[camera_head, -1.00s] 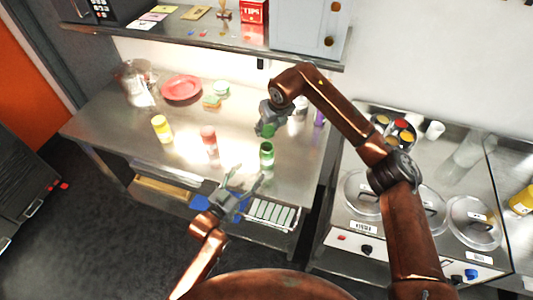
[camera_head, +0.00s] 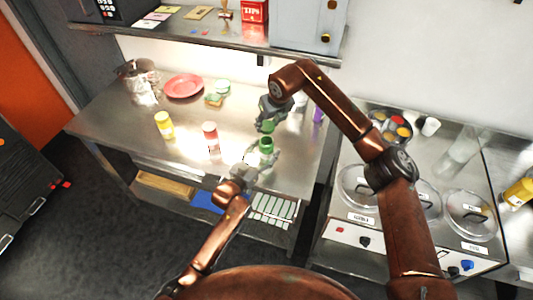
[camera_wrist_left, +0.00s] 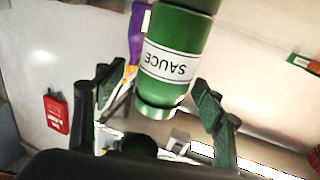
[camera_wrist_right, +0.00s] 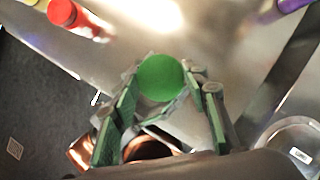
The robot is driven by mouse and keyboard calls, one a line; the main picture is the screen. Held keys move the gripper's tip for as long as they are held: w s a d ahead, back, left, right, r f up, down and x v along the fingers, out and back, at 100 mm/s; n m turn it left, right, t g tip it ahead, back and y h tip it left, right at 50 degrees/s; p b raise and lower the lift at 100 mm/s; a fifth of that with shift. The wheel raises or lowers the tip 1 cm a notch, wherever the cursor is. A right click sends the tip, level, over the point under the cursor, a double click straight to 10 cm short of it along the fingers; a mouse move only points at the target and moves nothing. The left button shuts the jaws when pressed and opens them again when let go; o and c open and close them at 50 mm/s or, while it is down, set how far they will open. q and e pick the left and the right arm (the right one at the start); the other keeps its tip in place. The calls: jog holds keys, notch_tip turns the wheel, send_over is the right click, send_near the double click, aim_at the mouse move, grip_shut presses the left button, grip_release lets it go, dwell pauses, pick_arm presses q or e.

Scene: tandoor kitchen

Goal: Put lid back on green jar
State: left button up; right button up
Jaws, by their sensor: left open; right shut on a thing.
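The green jar (camera_head: 266,146) stands on the steel table. In the left wrist view its white SAUCE label reads upside down on the jar (camera_wrist_left: 170,62). My left gripper (camera_head: 262,160) is open, low at the jar, with its fingers on either side of it in the left wrist view (camera_wrist_left: 160,100). I cannot tell whether they touch it. My right gripper (camera_head: 268,120) is shut on the green lid (camera_head: 267,127) and holds it just above the jar. The lid's round green top (camera_wrist_right: 162,77) shows between the fingertips in the right wrist view.
A red jar (camera_head: 210,130) and a yellow jar (camera_head: 164,121) stand to the left on the table. A red plate (camera_head: 184,86) lies further back. A purple bottle (camera_head: 318,114) stands behind, right of my right gripper. A stove with pot lids (camera_head: 360,188) is at the right.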

pick_arm(q)
jog(key=shift+w+d+f, duration=0.1)
jog(key=shift+w+f, duration=0.25)
jog(key=shift+w, duration=0.4)
jog(key=shift+s+r, duration=0.15)
jog(key=shift+s, duration=0.05)
jog(key=shift+c, duration=0.2)
jog(key=shift+w, duration=0.1)
jog(key=c, duration=0.5)
grip_shut()
